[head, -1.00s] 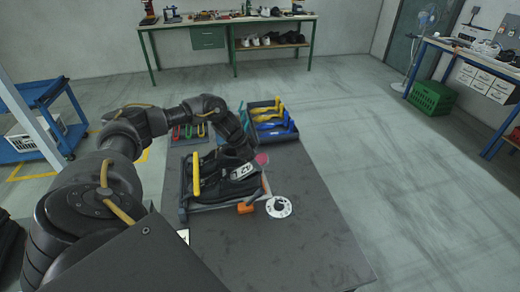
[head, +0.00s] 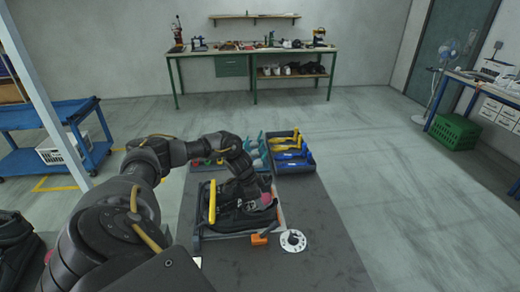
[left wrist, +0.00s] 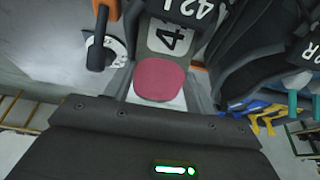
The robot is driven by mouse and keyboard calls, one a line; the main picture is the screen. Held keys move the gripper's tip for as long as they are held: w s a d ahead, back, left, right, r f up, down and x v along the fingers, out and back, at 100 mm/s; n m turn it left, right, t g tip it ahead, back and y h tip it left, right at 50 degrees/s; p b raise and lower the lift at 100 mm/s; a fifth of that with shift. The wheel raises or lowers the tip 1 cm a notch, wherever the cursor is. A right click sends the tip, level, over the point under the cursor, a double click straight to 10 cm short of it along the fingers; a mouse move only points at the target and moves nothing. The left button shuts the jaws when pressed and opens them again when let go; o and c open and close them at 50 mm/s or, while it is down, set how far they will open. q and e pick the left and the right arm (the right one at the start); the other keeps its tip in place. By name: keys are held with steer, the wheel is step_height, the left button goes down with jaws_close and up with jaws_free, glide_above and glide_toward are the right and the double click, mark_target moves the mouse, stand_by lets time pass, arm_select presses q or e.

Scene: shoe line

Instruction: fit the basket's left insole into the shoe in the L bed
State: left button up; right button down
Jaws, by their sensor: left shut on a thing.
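The bed frame (head: 224,236) with a yellow handle bar (head: 212,202) stands on the dark table and holds black shoes (head: 236,217). My left gripper (head: 262,194) is over the right part of this bed, shut on the pink insole (head: 270,200). In the left wrist view the pink insole (left wrist: 160,80) shows its rounded end beyond my gripper's dark body, beside a plate marked 42 (left wrist: 172,38). I cannot tell whether the insole touches a shoe. My right gripper is not in view.
An orange block (head: 259,240) and a white disc (head: 293,241) lie by the bed's near right corner. Behind stands a tray (head: 312,166) with blue and yellow tools, beside teal ones (head: 254,150). The table's front right (head: 320,270) is clear.

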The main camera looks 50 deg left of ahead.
arm_select(q)
steer(key=shift+f, duration=0.1)
steer(key=o, duration=1)
steer(key=shift+o, duration=0.2)
steer(key=shift+r+p, duration=1.55)
steer(key=shift+p, duration=0.4)
step_height(320, 180, up, 7)
steer(key=p, duration=0.7)
